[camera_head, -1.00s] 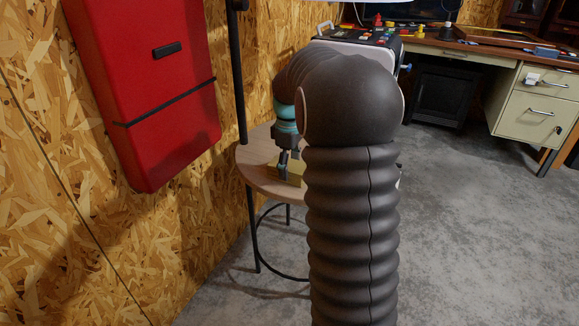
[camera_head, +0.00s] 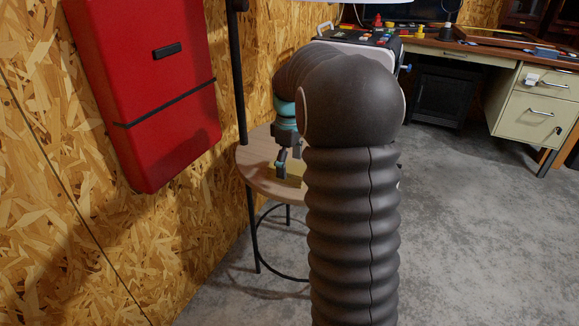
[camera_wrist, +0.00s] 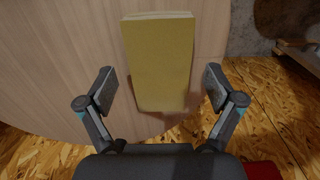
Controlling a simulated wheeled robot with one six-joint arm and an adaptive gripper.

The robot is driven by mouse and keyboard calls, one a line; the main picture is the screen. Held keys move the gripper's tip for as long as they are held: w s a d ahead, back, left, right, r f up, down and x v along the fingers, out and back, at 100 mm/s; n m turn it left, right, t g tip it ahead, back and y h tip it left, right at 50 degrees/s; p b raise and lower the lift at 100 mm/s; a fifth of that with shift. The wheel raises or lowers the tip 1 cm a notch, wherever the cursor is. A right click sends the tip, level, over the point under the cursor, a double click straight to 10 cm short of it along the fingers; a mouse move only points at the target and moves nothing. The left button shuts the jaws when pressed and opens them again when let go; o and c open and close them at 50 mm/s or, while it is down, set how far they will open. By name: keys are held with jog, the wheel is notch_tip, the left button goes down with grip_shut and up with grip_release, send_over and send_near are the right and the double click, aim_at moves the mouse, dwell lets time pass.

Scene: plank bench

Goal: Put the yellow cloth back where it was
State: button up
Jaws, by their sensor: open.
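In the head view only a part of the cloth (camera_head: 294,168) shows on the table (camera_head: 256,165), as my arm covers the rest. My gripper (camera_wrist: 160,90) is open, with one finger on each side of the cloth's near part in the wrist view. Gaps show between the cloth and both fingers. In the head view my gripper (camera_head: 281,170) is low beside the cloth, and one finger is hidden.
A red case (camera_head: 150,85) hangs on the chipboard wall at left. A black pole (camera_head: 239,80) stands by the table. A desk with drawers (camera_head: 530,105) stands at back right. Grey floor (camera_head: 470,220) is clear at right.

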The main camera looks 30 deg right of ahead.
aim_at(289, 166)
notch_tip(289, 166, up, 10)
jog(key=p, duration=0.1)
jog(key=s+a+r+m+t, duration=0.1)
jog(key=s+a+r+m, duration=0.1)
jog(key=s+a+r, duration=0.3)
jog(key=s+a+f+m+t, duration=0.2)
jog(key=s+a+f, duration=0.2)
jog(key=s, duration=0.7)
jog(key=s+a+f+m+t, duration=0.2)
jog(key=s+a, duration=0.5)
jog(key=s, duration=0.5)
notch_tip(289, 166, down, 2)
jog(key=shift+a+f+m+t, duration=0.1)
jog(key=shift+a+m+t, duration=0.25)
jog(key=shift+m, duration=0.45)
